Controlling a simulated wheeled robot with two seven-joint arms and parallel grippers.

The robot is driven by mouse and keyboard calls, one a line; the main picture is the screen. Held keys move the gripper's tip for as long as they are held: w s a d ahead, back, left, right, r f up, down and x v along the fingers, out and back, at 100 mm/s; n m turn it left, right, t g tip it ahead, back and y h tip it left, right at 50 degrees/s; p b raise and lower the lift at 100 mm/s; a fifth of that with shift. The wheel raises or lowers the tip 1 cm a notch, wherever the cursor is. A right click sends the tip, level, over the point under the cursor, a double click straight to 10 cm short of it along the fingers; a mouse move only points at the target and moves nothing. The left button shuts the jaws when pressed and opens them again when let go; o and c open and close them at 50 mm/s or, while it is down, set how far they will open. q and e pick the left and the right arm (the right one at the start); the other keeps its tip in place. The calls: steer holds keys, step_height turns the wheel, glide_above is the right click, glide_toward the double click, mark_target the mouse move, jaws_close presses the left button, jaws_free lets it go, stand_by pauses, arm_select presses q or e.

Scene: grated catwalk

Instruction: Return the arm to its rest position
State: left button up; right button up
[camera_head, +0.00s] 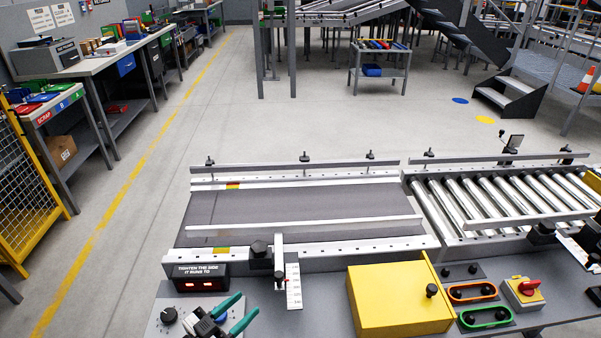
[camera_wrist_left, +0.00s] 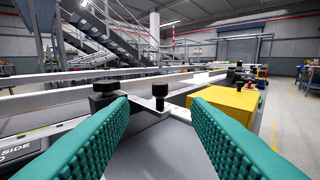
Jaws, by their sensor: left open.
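My left gripper (camera_head: 248,302) is at the bottom of the head view, with two teal fingers spread apart and nothing between them. In the left wrist view its ribbed teal fingers (camera_wrist_left: 160,112) frame an empty gap. It is above the grey front panel, in front of the conveyor. Near it are a black knob (camera_head: 260,249) on the conveyor's front rail and a display box (camera_head: 200,277) with red digits. Whether the fingers touch anything below is hard to tell. My right gripper is not in view.
A dark belt conveyor (camera_head: 290,208) lies beyond the panel, with metal rollers (camera_head: 500,200) on its right. A yellow mesh fence (camera_head: 22,190) is at left. Open floor (camera_head: 200,110) lies behind.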

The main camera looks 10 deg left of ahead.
arm_select(q)
steer(key=s+d+f+n+g+y, duration=0.1)
steer(key=s+d+f+g+y, duration=0.3)
steer(key=s+d+g, duration=0.1)
steer(key=s+a+r+n+g+y, duration=0.1)
steer(key=s+a+n+g+y, duration=0.3)
steer(key=s+g, duration=0.55)
steer(key=s+f+m, duration=0.1)
steer(key=s+f, duration=0.1)
steer(key=f, duration=1.1)
steer(key=s+f, duration=0.2)
steer(key=f, duration=1.1)
steer(key=s+a+f, duration=0.3)
steer(key=s+f, duration=1.3)
steer(key=shift+f+m+y, duration=0.15)
steer(key=shift+m+y, duration=0.15)
steer(key=shift+y, duration=0.1)
steer(key=shift+s+a, duration=0.1)
